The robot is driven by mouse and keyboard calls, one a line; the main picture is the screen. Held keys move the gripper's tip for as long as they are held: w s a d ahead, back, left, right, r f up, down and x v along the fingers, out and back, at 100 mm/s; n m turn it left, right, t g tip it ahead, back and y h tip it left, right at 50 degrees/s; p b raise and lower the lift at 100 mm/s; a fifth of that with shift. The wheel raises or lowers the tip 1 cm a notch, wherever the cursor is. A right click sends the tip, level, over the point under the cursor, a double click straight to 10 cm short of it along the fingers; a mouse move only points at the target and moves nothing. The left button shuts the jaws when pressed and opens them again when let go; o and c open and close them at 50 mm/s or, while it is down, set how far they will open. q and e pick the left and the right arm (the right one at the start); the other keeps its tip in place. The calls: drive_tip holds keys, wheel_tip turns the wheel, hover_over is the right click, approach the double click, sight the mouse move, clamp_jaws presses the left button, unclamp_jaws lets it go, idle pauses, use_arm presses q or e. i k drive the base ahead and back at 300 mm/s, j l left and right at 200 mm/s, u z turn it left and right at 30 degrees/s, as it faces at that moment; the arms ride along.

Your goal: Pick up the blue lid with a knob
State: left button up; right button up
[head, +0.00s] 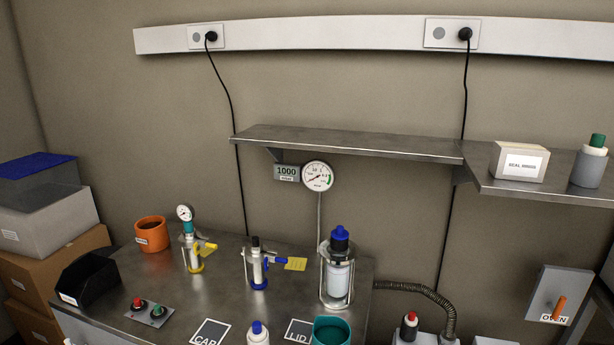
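A blue lid with a dark upper part and a blue knob-like top (339,237) sits on a clear and white jar (338,279) standing upright in a metal frame at the right of the steel bench (220,285). A white bottle with a blue top (257,334) stands at the bench's front, cut off by the lower picture edge. A dark square marked LID (299,331) lies beside it. Neither of my grippers is in view.
A teal container (331,331) stands at the front, right of the LID square. Yellow-based and blue-based valve fittings (193,250) stand behind. An orange pot (152,233) and black bin (88,281) are at left. A metal shelf (350,143) overhangs the back.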

sight(340, 233)
drive_tip(key=i+j+u, duration=0.15)
drive_tip(key=i+u, duration=0.6)
